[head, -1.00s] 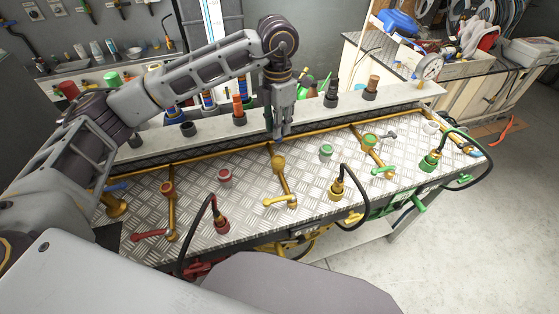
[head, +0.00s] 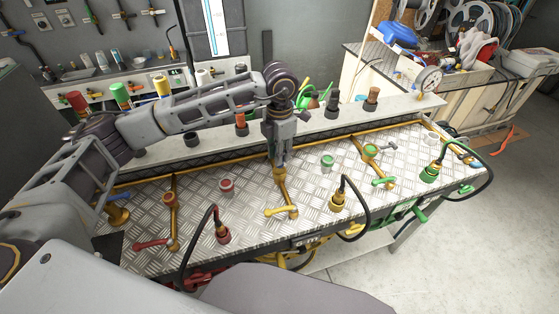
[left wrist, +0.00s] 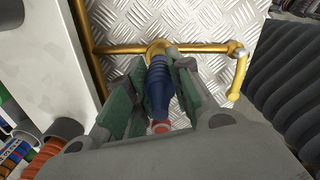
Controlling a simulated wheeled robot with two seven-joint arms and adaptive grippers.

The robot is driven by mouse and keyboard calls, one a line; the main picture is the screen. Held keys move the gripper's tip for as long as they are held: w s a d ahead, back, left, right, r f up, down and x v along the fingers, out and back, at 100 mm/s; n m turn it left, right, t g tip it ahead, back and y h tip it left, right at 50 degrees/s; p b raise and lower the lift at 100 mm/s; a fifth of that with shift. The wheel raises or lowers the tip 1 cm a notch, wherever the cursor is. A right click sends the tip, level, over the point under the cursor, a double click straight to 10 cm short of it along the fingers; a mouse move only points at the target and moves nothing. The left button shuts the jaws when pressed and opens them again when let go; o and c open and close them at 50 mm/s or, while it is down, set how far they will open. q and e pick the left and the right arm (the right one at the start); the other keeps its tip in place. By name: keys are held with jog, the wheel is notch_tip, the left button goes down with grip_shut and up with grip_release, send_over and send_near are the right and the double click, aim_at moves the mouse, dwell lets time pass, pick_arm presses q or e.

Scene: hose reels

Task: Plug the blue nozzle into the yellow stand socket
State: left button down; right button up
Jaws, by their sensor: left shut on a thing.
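My left gripper (head: 281,162) is pointed down over the middle of the diamond-plate bench, directly above the yellow stand socket (head: 279,176). In the left wrist view its green-padded fingers (left wrist: 157,92) are closed on the blue nozzle (left wrist: 159,84). The nozzle's far end meets the yellow stand socket (left wrist: 156,46), in line with it. I cannot tell how deep the tip sits inside. In the head view the fingers hide most of the nozzle. My right gripper is not in view.
Yellow pipe with a lever (head: 281,212) runs forward from the socket. Red (head: 222,234), yellow (head: 338,200) and green (head: 430,172) hose connectors stand along the bench's front. A raised grey ledge (head: 215,146) with several upright nozzles runs behind.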

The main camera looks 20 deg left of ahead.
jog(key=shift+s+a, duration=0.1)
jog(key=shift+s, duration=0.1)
pick_arm(q)
jog(key=shift+f, duration=0.55)
notch_tip(320, 180, down, 2)
jog(key=shift+f, duration=0.3)
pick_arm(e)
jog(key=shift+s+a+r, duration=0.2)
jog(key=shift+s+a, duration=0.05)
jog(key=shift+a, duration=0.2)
pick_arm(q)
jog(key=shift+f, duration=0.1)
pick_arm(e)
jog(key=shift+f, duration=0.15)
